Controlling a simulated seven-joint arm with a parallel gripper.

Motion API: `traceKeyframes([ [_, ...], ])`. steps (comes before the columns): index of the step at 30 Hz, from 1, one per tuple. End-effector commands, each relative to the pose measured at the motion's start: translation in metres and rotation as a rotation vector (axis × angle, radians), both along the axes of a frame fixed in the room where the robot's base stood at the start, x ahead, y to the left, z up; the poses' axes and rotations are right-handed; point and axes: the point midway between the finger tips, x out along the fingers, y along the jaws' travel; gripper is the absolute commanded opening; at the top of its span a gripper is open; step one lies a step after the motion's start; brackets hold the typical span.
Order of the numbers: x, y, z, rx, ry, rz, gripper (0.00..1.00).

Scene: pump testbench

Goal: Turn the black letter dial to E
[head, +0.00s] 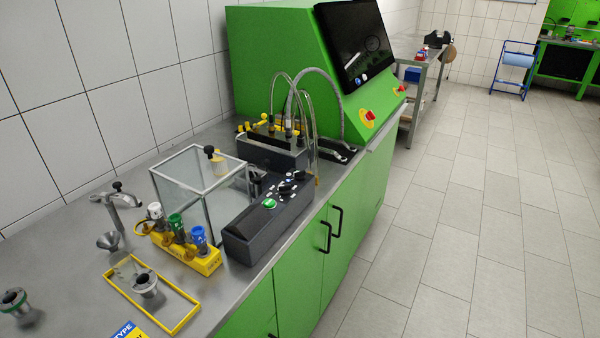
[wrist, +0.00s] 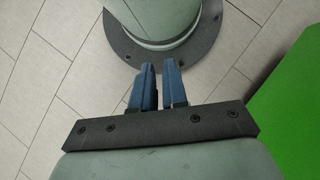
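A dark grey control box (head: 268,215) stands on the steel bench in the head view. Its sloped top carries a green button (head: 270,203) and black dials (head: 287,189) with small white labels. The letters are too small to read, so I cannot tell which dial is the letter dial or where it points. My gripper (wrist: 159,72) shows only in the wrist view. Its two blue fingers have a narrow gap with nothing between them. It points at the floor by my round base, away from the control box.
A glass-walled box (head: 200,180) stands left of the control box. A yellow block (head: 187,248) with white, green and blue valves is in front of it. Curved hoses (head: 312,100) rise behind. A green console (head: 285,50) stands farther back. The floor right of the bench is clear.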

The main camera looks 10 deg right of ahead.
Motion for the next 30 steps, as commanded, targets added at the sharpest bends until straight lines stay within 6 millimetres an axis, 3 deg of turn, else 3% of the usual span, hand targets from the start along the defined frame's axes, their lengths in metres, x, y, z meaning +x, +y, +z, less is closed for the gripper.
traceKeyframes([
  [5,0.031,0.0,0.011,0.027,-0.035,0.011,0.31],
  [15,0.119,-0.003,0.057,0.111,-0.143,0.06,0.63],
  [30,0.231,-0.016,0.152,0.22,-0.31,0.161,0.64],
])
